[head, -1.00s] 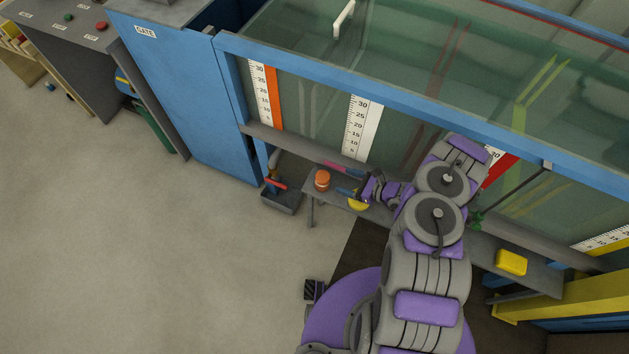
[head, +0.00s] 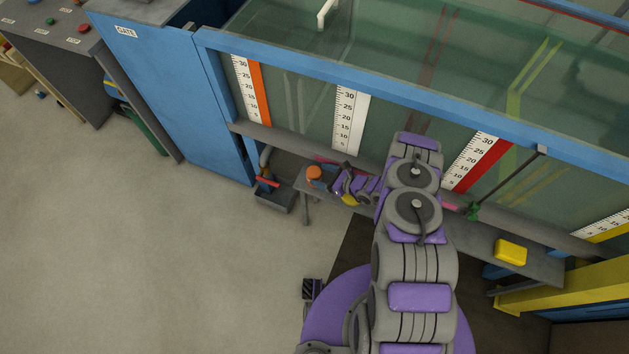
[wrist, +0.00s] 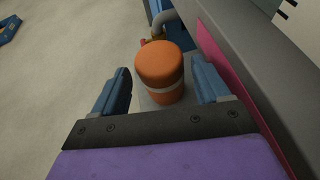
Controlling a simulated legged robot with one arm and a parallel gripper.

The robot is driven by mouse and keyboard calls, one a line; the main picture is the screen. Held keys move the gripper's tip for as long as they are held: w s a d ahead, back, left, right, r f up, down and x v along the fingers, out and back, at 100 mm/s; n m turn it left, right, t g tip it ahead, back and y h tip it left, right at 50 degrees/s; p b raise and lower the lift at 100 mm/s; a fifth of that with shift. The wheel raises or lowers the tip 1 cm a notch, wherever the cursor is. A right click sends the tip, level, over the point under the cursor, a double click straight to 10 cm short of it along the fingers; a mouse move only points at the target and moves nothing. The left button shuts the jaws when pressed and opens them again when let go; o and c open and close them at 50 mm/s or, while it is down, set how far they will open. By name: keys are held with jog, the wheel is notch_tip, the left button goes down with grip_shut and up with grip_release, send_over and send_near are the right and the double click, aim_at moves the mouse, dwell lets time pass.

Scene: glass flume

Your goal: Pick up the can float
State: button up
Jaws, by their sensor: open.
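The can float is an orange cylinder with a pale band (wrist: 160,75), upright near the left end of the narrow grey shelf (head: 480,238) along the flume. It also shows in the head view as an orange can (head: 314,173). My gripper (wrist: 160,93) is open, with one blue finger on each side of the can in the wrist view. The fingers appear apart from it, with a gap on both sides. In the head view my gripper is just right of the can, and my wrist hides part of the shelf.
The flume's glass wall and blue frame (head: 400,98) run close behind the shelf. A yellow block (head: 510,252) lies on the shelf's right part. A pink strip (wrist: 226,58) lies right of the can. A pipe with a red handle (head: 267,182) stands left. Open floor lies at left.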

aim_at(310, 173)
jog(key=shift+w+a+f, duration=0.25)
jog(key=shift+f, duration=0.05)
jog(key=b+x, duration=0.1)
jog(key=x, duration=0.2)
jog(key=b+x, duration=0.1)
jog(key=x, duration=0.1)
jog(key=shift+s+a+f, duration=0.1)
jog(key=shift+a+f, duration=0.05)
jog(key=shift+a, duration=0.3)
jog(key=shift+d, duration=0.6)
jog(key=shift+c, duration=0.5)
jog(key=c, duration=0.3)
jog(key=shift+a, duration=0.45)
jog(key=c, duration=0.4)
jog(key=shift+d, duration=0.1)
